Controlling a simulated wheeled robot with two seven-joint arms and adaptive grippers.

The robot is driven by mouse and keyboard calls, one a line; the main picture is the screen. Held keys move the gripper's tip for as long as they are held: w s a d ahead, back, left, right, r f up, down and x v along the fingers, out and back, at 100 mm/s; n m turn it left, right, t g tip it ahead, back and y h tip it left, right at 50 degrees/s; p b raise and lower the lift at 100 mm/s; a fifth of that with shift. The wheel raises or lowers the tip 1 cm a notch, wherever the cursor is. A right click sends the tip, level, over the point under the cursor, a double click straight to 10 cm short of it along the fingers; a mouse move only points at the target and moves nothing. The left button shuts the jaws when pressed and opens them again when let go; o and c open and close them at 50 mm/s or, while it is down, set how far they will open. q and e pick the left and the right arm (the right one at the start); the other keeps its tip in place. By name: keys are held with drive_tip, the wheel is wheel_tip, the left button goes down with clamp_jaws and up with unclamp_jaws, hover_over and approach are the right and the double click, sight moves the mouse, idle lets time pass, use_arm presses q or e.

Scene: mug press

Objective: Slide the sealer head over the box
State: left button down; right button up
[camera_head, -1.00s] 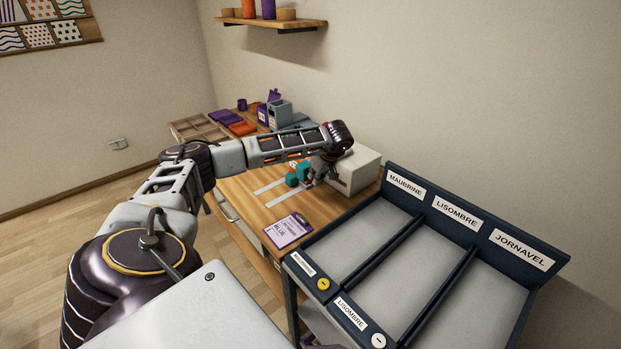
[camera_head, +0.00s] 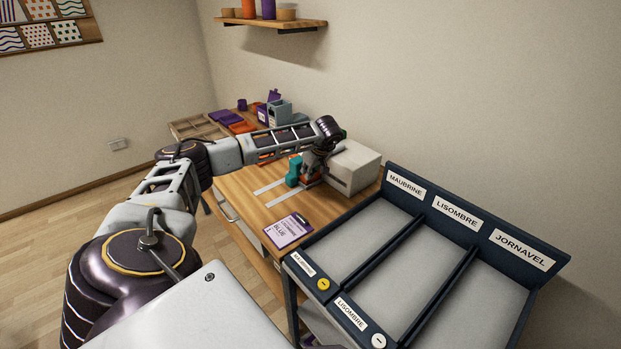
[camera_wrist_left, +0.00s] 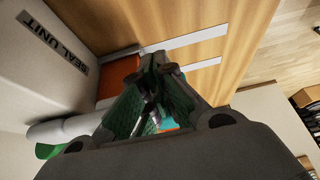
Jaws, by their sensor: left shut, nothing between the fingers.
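The white seal unit (camera_head: 358,166) stands on the wooden workbench, and its "SEAL UNIT" label shows in the left wrist view (camera_wrist_left: 55,45). A teal block (camera_head: 294,171) sits to its left. An orange part (camera_head: 310,181) shows low between them, and an orange face shows beside the unit in the wrist view (camera_wrist_left: 115,82). I cannot tell for sure which of these is the sealer head or the box. My left gripper (camera_head: 313,170) is shut and empty, pointing down between teal block and unit; it partly hides both coloured parts. My right gripper is not in view.
Two pale strips (camera_head: 270,187) run along the bench. A purple-and-white card (camera_head: 288,231) lies near its front edge. A dark sorting rack (camera_head: 420,225) with labelled bays stands at the right. Teal and purple items (camera_head: 278,110) crowd the bench's far end.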

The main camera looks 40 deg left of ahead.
sight(301, 175)
use_arm(q)
drive_tip(key=shift+w+a, duration=0.15)
drive_tip(key=shift+a, duration=1.85)
drive_tip(key=d+p, duration=0.1)
drive_tip(key=d, duration=0.2)
drive_tip(key=shift+d+p, duration=0.1)
drive_tip(key=shift+p, duration=0.25)
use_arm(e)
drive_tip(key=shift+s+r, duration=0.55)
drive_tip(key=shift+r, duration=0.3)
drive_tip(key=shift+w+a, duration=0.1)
